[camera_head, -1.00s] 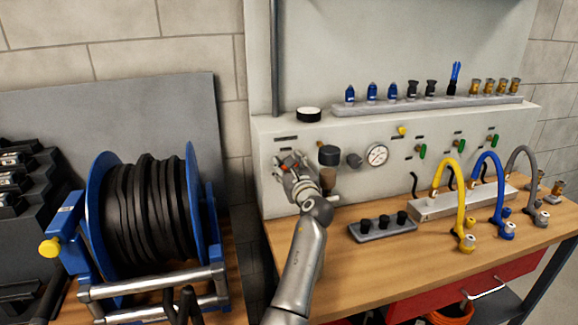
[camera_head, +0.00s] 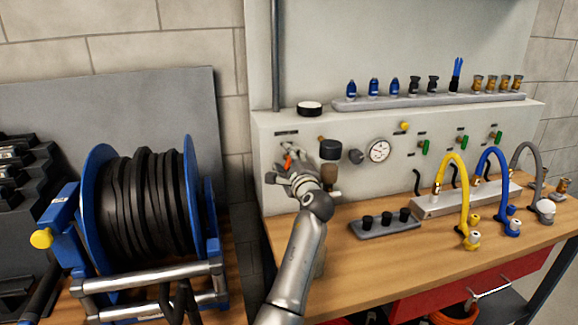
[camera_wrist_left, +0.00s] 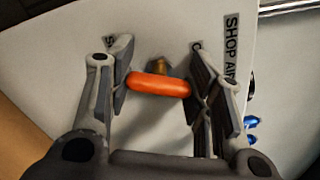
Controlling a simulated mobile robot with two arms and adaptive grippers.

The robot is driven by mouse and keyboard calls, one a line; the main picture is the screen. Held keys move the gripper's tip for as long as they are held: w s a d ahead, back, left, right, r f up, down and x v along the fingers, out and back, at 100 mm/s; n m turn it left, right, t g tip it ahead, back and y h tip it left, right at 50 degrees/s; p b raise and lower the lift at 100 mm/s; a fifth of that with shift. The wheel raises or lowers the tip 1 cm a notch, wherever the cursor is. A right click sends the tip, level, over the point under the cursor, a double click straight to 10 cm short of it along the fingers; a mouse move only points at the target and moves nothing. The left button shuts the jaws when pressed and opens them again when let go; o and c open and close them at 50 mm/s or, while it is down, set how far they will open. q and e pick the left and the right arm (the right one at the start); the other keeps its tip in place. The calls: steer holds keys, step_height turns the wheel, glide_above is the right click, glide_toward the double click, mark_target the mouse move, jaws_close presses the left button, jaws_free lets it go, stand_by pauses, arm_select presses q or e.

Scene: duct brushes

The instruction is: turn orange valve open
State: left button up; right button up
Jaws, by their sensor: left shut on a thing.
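The orange valve handle (camera_wrist_left: 158,85) is a short rounded bar in the left wrist view. It spans between my left gripper's two fingers (camera_wrist_left: 160,92), with both ends at the finger pads. A brass stem (camera_wrist_left: 157,67) shows just behind it. In the head view the orange valve handle (camera_head: 288,160) is a small tilted orange sliver, mostly hidden by my left gripper (camera_head: 291,164), at the left part of the grey panel. My left gripper is shut on the handle. My right gripper is not in view.
A black-capped brass fitting (camera_head: 330,150) stands close right of my left gripper, with a pressure gauge (camera_head: 379,151) further right. A dark rack (camera_head: 385,222) and coloured curved hoses (camera_head: 452,190) are on the wooden bench. A blue hose reel (camera_head: 145,205) is at left.

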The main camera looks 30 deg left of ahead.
arm_select(q)
steer(key=n+b, duration=0.1)
steer(key=n, duration=0.2)
steer(key=shift+f+b, duration=0.15)
steer(key=shift+b, duration=0.25)
steer(key=shift+n+b, duration=0.45)
steer(key=shift+n, duration=0.55)
steer(key=o, duration=1)
steer(key=shift+o, duration=0.2)
